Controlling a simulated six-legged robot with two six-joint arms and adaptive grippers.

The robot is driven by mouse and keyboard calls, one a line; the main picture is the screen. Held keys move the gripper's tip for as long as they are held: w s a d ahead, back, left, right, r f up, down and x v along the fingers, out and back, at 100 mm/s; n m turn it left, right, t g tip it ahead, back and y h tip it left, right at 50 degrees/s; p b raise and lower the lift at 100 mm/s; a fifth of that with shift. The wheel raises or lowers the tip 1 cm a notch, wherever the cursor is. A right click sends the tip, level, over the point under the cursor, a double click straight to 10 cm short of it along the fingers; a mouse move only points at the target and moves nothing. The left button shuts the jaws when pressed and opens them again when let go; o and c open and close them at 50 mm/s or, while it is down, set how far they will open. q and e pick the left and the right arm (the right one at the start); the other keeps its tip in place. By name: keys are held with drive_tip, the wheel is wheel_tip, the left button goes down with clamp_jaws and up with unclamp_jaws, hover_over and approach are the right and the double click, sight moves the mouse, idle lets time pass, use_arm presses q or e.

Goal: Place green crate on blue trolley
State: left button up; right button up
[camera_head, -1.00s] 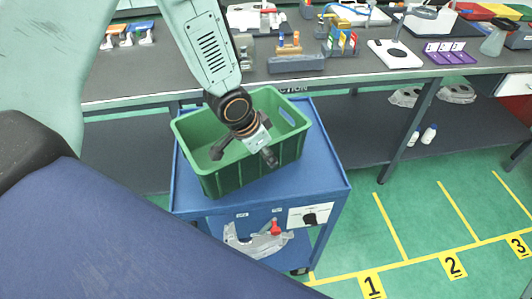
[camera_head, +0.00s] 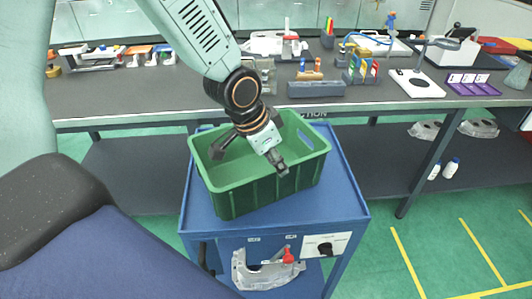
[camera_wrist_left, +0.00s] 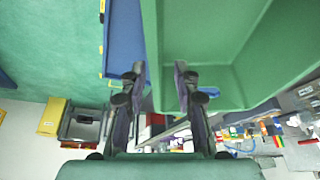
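The green crate (camera_head: 270,192) stands upright on the top of the blue trolley (camera_head: 338,190), turned slightly against the trolley's edges. It looks empty. My left gripper (camera_head: 250,160) hangs over the crate with its fingers spread. One finger is above the crate's inside and the other is by the front rim. In the left wrist view, the two fingers of the gripper (camera_wrist_left: 160,76) are apart, with the crate's wall (camera_wrist_left: 151,40) between them. I cannot tell whether a finger touches the crate. My right gripper is in neither view.
A long dark workbench (camera_head: 150,92) with tools and fixtures runs behind the trolley. A grey casting (camera_head: 265,275) lies on the trolley's lower shelf. White bottles (camera_head: 450,167) stand on the bench's lower shelf. Green floor with yellow lines is free at right.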

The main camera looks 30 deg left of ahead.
use_arm(q)
drive_tip(key=shift+s+a+r+b, duration=0.1)
drive_tip(key=shift+r+b, duration=0.1)
drive_tip(key=shift+b, duration=0.55)
drive_tip(key=v, duration=0.4)
drive_tip(key=shift+s+r, duration=0.3)
drive_tip(key=shift+r, duration=0.05)
drive_tip(key=shift+a+r, duration=0.1)
drive_tip(key=shift+r, duration=0.15)
drive_tip(key=shift+s, duration=0.15)
